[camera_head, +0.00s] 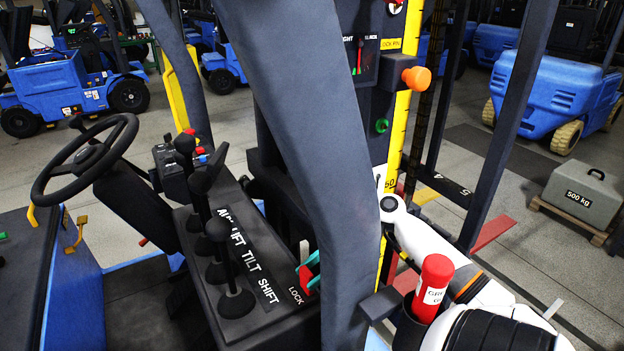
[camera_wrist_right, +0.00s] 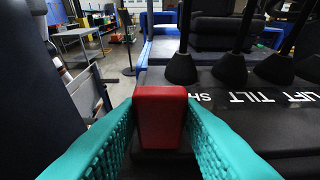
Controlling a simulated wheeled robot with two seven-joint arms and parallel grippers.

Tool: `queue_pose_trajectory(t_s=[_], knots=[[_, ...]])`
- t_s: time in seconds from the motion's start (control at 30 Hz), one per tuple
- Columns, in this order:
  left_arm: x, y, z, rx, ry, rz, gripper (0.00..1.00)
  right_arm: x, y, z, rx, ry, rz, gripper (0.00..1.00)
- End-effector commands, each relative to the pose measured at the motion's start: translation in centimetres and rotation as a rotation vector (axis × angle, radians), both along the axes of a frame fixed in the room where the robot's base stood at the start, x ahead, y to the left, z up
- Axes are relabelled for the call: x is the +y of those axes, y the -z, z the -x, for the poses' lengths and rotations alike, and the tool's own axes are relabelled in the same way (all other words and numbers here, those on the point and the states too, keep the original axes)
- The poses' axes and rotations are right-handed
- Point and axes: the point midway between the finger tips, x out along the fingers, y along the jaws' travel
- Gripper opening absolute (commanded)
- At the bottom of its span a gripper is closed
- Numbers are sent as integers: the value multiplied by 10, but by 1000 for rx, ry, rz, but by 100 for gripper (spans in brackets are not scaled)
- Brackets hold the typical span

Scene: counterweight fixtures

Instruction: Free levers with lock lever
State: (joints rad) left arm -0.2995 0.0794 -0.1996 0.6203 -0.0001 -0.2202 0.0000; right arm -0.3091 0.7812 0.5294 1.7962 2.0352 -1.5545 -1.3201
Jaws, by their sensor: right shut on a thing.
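The lock lever (camera_head: 304,272) has a red handle and stands beside the LOCK label at the right edge of the black lever console (camera_head: 262,318). My right gripper (camera_head: 310,268) has its teal fingers on either side of that handle and is shut on it. The right wrist view shows the red handle (camera_wrist_right: 160,115) between the two ribbed fingers. Several black-knobbed levers (camera_head: 217,230) stand in a row left of the LIFT, TILT and SHIFT labels; their bases also show in the right wrist view (camera_wrist_right: 230,68). My left gripper is not in view.
A dark grey pillar (camera_head: 300,110) crosses the view close to the lock lever. A red cylinder (camera_head: 432,285) sits in a black holder by my right arm. A steering wheel (camera_head: 85,160) is at the left. A 500 kg weight (camera_head: 580,195) stands at the right.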

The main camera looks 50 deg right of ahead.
Motion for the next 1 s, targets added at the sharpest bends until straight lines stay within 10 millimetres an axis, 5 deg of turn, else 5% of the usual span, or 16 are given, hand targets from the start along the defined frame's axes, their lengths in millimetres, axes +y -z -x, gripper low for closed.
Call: queue_pose_trajectory(t_s=[0.6,0.63,0.73,1.0], knots=[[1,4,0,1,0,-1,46,-2,-1,0,-14,1,-39,9],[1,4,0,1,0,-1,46,-2,-1,0,-14,2,-38,37],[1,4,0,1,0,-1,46,-2,-1,0,-14,1,-39,53],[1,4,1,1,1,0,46,-2,0,0,-12,1,-37,54]])
